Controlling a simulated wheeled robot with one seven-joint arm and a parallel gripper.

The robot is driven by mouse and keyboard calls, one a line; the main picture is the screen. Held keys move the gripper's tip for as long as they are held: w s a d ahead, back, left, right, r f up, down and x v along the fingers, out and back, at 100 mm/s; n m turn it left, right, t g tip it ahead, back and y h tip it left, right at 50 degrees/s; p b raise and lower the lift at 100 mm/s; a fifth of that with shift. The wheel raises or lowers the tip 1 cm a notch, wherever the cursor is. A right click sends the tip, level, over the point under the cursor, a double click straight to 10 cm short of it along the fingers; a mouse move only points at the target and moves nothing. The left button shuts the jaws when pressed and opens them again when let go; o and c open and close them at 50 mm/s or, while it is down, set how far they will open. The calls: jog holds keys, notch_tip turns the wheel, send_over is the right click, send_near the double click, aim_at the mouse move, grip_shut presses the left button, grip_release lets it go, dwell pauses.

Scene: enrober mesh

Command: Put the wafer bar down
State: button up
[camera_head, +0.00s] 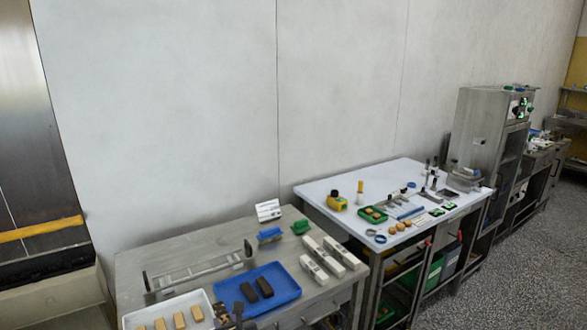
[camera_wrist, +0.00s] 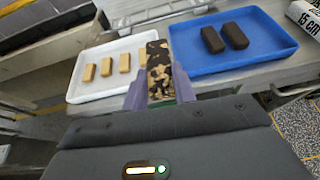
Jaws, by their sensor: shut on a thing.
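My gripper (camera_wrist: 158,76) is shut on a wafer bar (camera_wrist: 158,58) that is patchily coated in dark chocolate, with pale wafer showing through. The bar stands out between the two purplish fingers, pointing away from me. In the wrist view it appears over the gap between the white tray (camera_wrist: 85,93) and the blue tray (camera_wrist: 258,67). Whether it touches anything below cannot be told. The white tray holds several plain tan wafer bars (camera_wrist: 106,67). The blue tray holds two fully dark bars (camera_wrist: 235,36) side by side, with bare floor around them.
A wire rack (camera_head: 200,268) lies behind the trays on the steel table (camera_head: 165,253). White blocks (camera_head: 322,257) lie right of the blue tray. A white-topped table (camera_head: 330,187) with small tools stands further right.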

jog(key=d+f+m+h, duration=0.2)
jog(key=d+f, duration=0.2)
jog(key=d, duration=0.7)
jog(key=d+f+m+t+h, duration=0.1)
jog(key=d+f, duration=0.3)
jog(key=d, duration=0.7)
jog(key=d+f+m+h, duration=0.2)
jog(key=d+f, duration=0.3)
jog(key=d, duration=0.6)
jog(key=shift+s+m+t+h, duration=0.4)
jog(key=shift+s+h, duration=0.05)
jog(key=shift+h, duration=0.35)
jog(key=s+f, duration=0.4)
jog(key=f, duration=0.1)
jog(key=shift+s+f, duration=0.15)
jog(key=shift+f, duration=0.1)
